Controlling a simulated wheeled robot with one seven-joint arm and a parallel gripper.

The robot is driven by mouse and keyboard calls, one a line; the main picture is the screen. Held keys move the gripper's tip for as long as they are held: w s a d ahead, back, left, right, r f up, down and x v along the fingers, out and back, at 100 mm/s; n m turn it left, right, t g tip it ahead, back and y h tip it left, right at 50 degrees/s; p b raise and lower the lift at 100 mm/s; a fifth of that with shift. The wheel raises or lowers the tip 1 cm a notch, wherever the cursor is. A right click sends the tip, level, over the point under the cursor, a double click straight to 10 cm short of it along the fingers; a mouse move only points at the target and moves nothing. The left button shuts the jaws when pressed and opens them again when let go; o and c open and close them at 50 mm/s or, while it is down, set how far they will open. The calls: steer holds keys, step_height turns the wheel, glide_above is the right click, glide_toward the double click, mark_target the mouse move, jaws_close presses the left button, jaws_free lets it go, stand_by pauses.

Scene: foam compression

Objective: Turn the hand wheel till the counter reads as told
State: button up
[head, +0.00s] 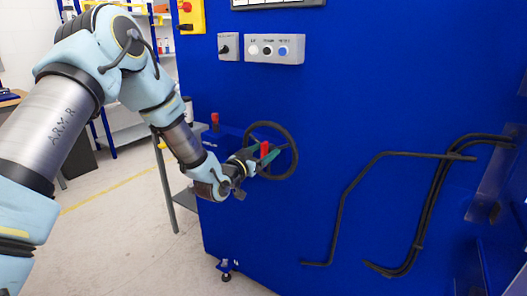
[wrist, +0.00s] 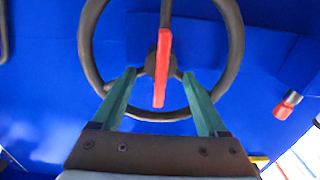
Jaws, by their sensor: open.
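The dark hand wheel (head: 294,157) stands on the blue machine front, and its rim and spokes show in the wrist view (wrist: 236,45). A red bar-like part (wrist: 161,68) lies across the wheel's hub in the wrist view; it also shows in the head view (head: 264,149). My gripper (head: 266,159) is at the wheel. Its two green fingers are spread apart on either side of the red part in the wrist view (wrist: 159,74), with visible gaps on both sides. Contact with the rim or spokes cannot be told. I see no readable counter.
A small red-topped knob (head: 215,118) is left of the wheel; a red and grey knob (wrist: 287,105) shows in the wrist view. A button box (head: 275,50) is above. Black bent bars (head: 345,200) run along the panel at right. Open floor lies at left.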

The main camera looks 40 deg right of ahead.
steer(key=shift+c, duration=0.3)
jaws_close()
stand_by(1.0)
